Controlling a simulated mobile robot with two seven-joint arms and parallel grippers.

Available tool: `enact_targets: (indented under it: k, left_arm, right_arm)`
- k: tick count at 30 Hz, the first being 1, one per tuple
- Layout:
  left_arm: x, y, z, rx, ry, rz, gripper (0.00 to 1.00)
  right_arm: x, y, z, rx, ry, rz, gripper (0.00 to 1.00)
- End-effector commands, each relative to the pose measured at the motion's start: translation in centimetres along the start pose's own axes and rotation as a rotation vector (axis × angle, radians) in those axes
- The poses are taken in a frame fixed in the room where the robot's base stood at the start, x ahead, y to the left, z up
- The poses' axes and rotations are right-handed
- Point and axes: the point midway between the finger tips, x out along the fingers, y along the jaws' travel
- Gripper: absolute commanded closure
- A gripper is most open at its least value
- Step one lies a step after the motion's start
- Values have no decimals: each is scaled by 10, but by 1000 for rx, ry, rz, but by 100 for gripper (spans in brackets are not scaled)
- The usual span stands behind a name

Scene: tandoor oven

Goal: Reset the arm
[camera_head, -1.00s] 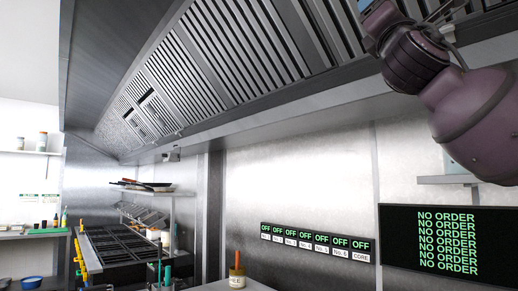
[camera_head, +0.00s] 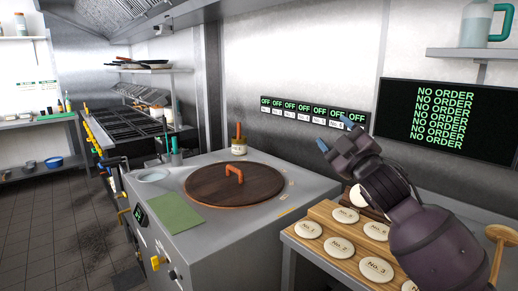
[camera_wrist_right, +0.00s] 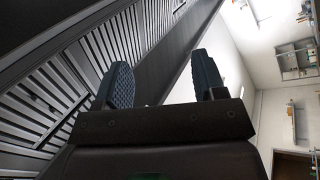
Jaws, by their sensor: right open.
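My right arm comes in from the lower right in the head view. Its right gripper (camera_head: 335,133) is raised above the wooden board, with blue fingertips pointing up and left. In the right wrist view the two blue textured fingers (camera_wrist_right: 162,82) stand apart with nothing between them. The gripper is open and empty. My left gripper does not show in either view.
The tandoor (camera_head: 310,183) has a round wooden lid (camera_head: 220,190) with an orange handle, and a green cloth (camera_head: 167,213) on top. The wooden board (camera_head: 320,215) with several numbered discs lies right of it, below my arm. A jug (camera_head: 475,22) stands on the shelf.

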Motion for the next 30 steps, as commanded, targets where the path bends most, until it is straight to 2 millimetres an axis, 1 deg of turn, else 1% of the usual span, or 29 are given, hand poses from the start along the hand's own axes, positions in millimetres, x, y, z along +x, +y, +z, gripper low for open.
enact_targets:
  k: [1, 3, 5, 6, 8, 11, 12, 14, 15, 17, 18, 20, 21, 23, 24, 26, 27, 29, 30]
  left_arm:
    - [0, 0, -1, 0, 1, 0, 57]
    - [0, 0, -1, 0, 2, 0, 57]
    - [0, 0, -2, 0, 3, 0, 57]
    - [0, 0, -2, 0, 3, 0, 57]
    - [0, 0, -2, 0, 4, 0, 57]
    - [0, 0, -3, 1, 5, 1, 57]
    - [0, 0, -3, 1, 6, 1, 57]
    - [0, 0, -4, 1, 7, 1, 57]
    - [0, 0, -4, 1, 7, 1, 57]
    - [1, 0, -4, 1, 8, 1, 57]
    - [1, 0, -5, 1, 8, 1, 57]
    - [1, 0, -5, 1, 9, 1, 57]
    - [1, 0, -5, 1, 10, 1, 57]
    - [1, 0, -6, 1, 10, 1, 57]
    - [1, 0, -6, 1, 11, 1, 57]
    - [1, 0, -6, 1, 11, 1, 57]
    - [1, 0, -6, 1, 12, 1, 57]
    - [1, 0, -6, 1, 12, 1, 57]
    - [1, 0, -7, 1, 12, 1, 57]
  right_arm:
    - [-14, -19, 17, 64, -28, -20, 36]
    - [-34, -41, 38, 149, -62, -40, 36]
    - [-51, -59, 54, 215, -93, -53, 36]
    - [-63, -70, 65, 256, -117, -60, 36]
    - [-83, -88, 80, 316, -152, -70, 36]
    - [-117, -115, 105, 401, -217, -81, 36]
    - [-132, -125, 114, 432, -245, -84, 36]
    - [-154, -141, 127, 472, -288, -89, 36]
    - [-170, -151, 135, 497, -317, -91, 36]
    - [-194, -165, 146, 532, -364, -93, 36]
    - [-210, -174, 154, 555, -397, -94, 36]
    - [-236, -188, 164, 586, -449, -94, 36]
    - [-254, -198, 171, 606, -486, -95, 36]
    - [-281, -211, 179, 635, -540, -95, 36]
    - [-300, -219, 184, 652, -578, -95, 36]
    - [-329, -231, 191, 676, -634, -93, 36]
    - [-348, -239, 195, 691, -672, -92, 36]
    - [-378, -250, 199, 712, -730, -91, 36]
    - [-398, -258, 201, 725, -769, -91, 36]
